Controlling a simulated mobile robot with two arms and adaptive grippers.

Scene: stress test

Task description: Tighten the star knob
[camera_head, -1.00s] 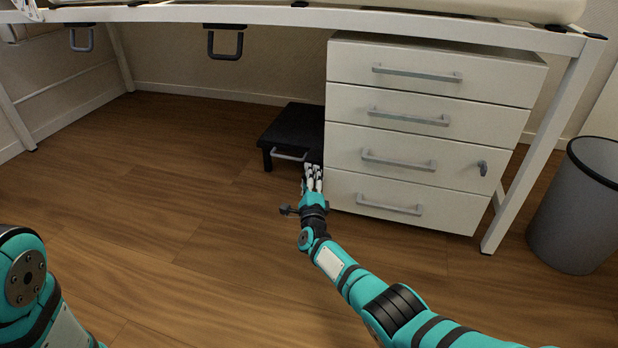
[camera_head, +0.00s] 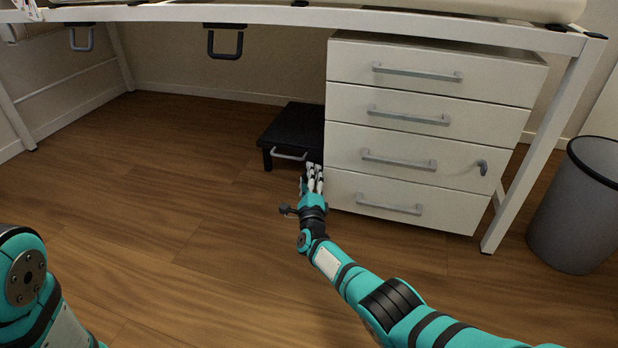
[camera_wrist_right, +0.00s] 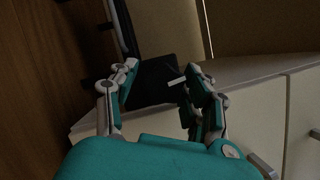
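I cannot make out a star knob in either view. My right gripper (camera_head: 315,173) reaches forward near the lower left edge of the drawer cabinet, in front of the low black stool. My left gripper is out of view; only part of the left arm shows at lower left.
A white cabinet (camera_head: 431,96) with several drawers stands right of the stool. A small grey key or latch (camera_head: 482,167) sits on its third drawer. A white table frame (camera_head: 520,150) stands around it. A grey bin (camera_head: 577,215) is at far right. The wooden floor (camera_head: 170,190) at left is clear.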

